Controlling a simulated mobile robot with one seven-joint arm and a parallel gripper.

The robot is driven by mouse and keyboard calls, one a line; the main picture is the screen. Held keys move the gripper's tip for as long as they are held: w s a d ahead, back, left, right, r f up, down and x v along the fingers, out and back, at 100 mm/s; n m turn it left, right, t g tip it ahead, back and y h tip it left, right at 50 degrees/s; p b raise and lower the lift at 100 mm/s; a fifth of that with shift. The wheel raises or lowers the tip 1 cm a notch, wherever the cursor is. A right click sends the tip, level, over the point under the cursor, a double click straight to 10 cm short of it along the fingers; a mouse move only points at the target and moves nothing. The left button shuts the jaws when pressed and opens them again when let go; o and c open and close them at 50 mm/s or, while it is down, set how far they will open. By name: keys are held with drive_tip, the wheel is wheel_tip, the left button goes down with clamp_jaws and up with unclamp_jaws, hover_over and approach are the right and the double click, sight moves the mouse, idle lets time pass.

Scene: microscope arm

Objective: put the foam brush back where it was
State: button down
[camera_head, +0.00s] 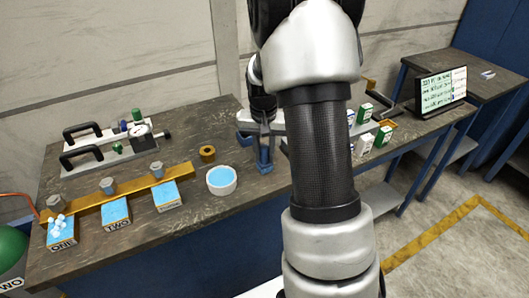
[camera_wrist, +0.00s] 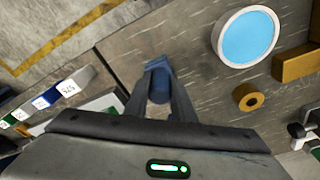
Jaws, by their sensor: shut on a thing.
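My gripper (camera_head: 263,135) is over the table between the white bowl and my arm. In the wrist view, my gripper (camera_wrist: 160,88) is shut on a dark blue piece (camera_wrist: 159,66), which appears to be the foam brush. The fingers hide much of it, so its full shape cannot be told. In the head view, blue (camera_head: 264,158) shows at and below the fingers. I cannot tell whether it touches the table.
A white bowl with a blue inside (camera_head: 221,181) and a brass ring (camera_head: 207,153) stand close by on the left. Farther left are blue-topped blocks (camera_head: 167,196) and a long brass bar (camera_head: 130,188). Small green-and-white boxes (camera_head: 383,137) and a screen (camera_head: 440,90) stand right.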

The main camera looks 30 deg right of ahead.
drive_tip(key=c, duration=1.5)
unclamp_jaws()
